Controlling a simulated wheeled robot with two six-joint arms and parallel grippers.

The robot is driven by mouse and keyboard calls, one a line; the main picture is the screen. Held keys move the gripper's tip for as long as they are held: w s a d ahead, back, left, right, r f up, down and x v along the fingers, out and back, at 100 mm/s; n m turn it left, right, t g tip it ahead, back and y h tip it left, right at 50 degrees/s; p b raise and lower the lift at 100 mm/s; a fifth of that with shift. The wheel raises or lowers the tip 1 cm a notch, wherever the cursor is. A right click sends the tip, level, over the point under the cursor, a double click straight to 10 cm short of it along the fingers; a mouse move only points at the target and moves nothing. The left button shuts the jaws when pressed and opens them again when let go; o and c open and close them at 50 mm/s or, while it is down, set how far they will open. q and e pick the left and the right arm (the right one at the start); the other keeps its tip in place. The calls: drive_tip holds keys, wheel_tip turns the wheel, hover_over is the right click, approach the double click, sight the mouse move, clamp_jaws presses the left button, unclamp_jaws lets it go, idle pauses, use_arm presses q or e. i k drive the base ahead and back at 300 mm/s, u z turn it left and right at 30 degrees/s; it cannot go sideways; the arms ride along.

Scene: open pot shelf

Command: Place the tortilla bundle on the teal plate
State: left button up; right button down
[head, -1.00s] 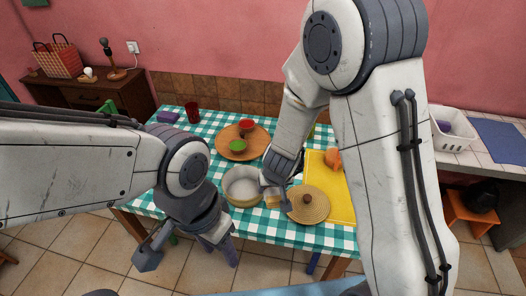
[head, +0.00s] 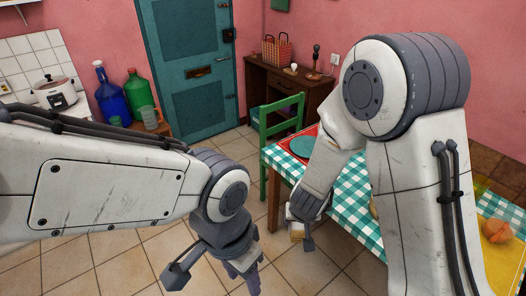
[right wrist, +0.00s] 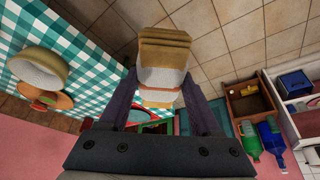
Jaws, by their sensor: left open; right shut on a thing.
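The tortilla bundle (right wrist: 162,75), a tan stack with a pale band around it, is between the fingers of my right gripper (right wrist: 160,88) in the right wrist view. That gripper is shut on it. In the head view my right gripper (head: 306,212) holds the bundle (head: 296,230) beside the table's near edge, over the floor; my arm and gripper partly hide it. The teal plate (head: 301,146) lies on a red mat at the table's left end, beyond the right gripper, its right part hidden by my arm. My left gripper (head: 212,274) is open and empty above the floor.
The table has a green-and-white checked cloth (head: 352,188). A green chair (head: 283,118) stands at its left end. A round orange-brown item (head: 495,230) lies on a yellow mat at right. A pale bowl (right wrist: 38,68) shows in the right wrist view.

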sight(308, 146)
drive_tip(key=u, duration=0.75)
drive_tip(key=i, duration=1.7)
drive_tip(key=z, duration=0.8)
drive_tip(key=i, duration=0.75)
drive_tip(key=z, duration=0.45)
